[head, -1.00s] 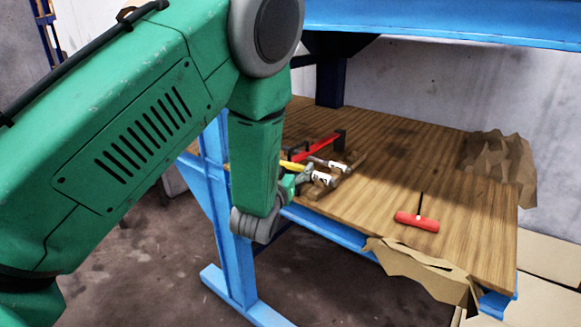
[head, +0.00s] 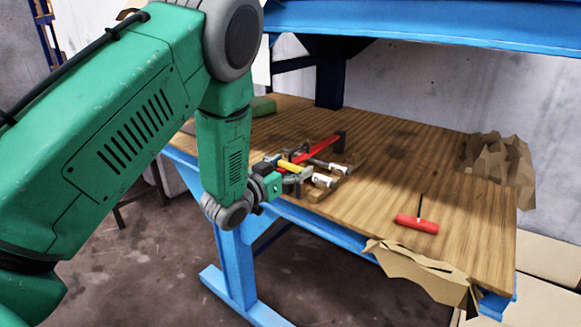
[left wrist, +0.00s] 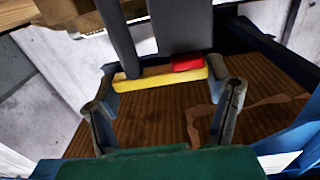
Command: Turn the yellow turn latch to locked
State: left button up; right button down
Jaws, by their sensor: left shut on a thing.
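The yellow turn latch (head: 291,167) is a small yellow bar at the near edge of the wooden bench, beside a long red bar. In the left wrist view the yellow bar (left wrist: 150,81) lies crosswise between the two fingertips, with a red piece (left wrist: 188,63) against its right part. My left gripper (head: 298,179) is at the latch; in the left wrist view its fingers (left wrist: 160,78) are shut on the bar's two ends. In the head view the hand partly hides the latch's mount. My right gripper is in neither view.
Metal clamps with pale handles (head: 324,181) stand close to the right of the hand. A red T-handled tool (head: 417,224) lies farther right on the bench (head: 380,165). Crumpled brown paper (head: 500,165) is at the far right. A blue beam (head: 420,22) runs overhead.

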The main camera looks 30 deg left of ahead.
pick_arm(q)
jog(key=o, duration=1.1)
jog(key=shift+o, duration=0.2)
jog(key=shift+a, duration=0.1)
jog(key=shift+s, duration=0.2)
jog(key=s+a, duration=0.1)
jog(key=s, duration=1)
jog(key=shift+s, duration=0.25)
jog(key=shift+f, duration=0.2)
